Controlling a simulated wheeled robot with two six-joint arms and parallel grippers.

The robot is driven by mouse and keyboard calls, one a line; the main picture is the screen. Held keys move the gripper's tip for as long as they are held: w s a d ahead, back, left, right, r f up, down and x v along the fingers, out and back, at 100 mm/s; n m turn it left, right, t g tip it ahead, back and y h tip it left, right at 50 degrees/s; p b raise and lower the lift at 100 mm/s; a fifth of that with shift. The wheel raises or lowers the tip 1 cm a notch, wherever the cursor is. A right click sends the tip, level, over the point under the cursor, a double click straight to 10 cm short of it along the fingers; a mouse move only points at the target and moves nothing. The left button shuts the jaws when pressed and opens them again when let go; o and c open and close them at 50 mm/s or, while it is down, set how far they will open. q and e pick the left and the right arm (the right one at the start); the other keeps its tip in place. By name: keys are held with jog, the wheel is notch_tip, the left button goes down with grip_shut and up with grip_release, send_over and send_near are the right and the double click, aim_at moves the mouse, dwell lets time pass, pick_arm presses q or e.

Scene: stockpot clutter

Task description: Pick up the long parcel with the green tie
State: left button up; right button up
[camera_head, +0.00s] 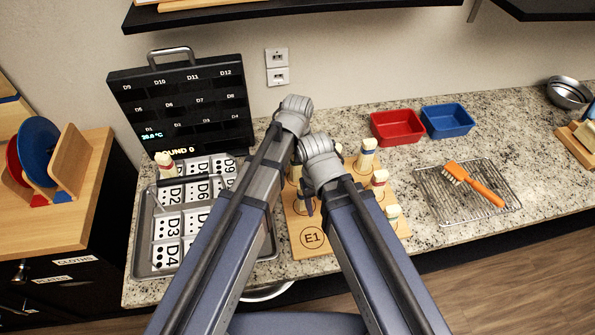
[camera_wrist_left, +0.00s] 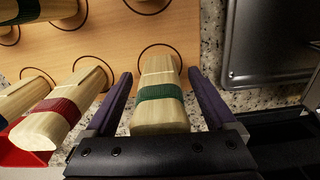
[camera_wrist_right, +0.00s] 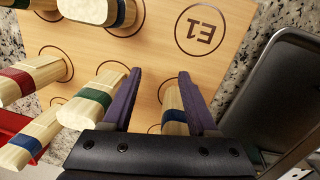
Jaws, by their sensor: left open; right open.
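Several pale wooden-looking parcels with coloured ties stand in rings on a wooden board (camera_head: 312,239). In the left wrist view a green-tied parcel (camera_wrist_left: 159,112) stands between the fingers of my open left gripper (camera_wrist_left: 160,73), with gaps at its sides. Another green-tied parcel (camera_wrist_left: 76,18) shows at the top left. My right gripper (camera_wrist_right: 160,73) is open, with a blue-tied parcel (camera_wrist_right: 174,108) between its fingers, partly hidden by the gripper body. A green-tied parcel (camera_wrist_right: 92,101) stands left of it. Viewed end-on, their lengths are hard to compare. My wrists hide part of the board in the head view.
A red-tied parcel (camera_head: 379,180) stands at the board's right. A metal tray (camera_head: 147,229) with D-labelled cells lies left, before a black panel (camera_head: 185,104). Red (camera_head: 397,127) and blue (camera_head: 447,120) bins and a brush (camera_head: 474,184) on a rack stand right.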

pick_arm(q)
jog(key=shift+r, duration=0.1)
grip_shut()
dwell(0.6)
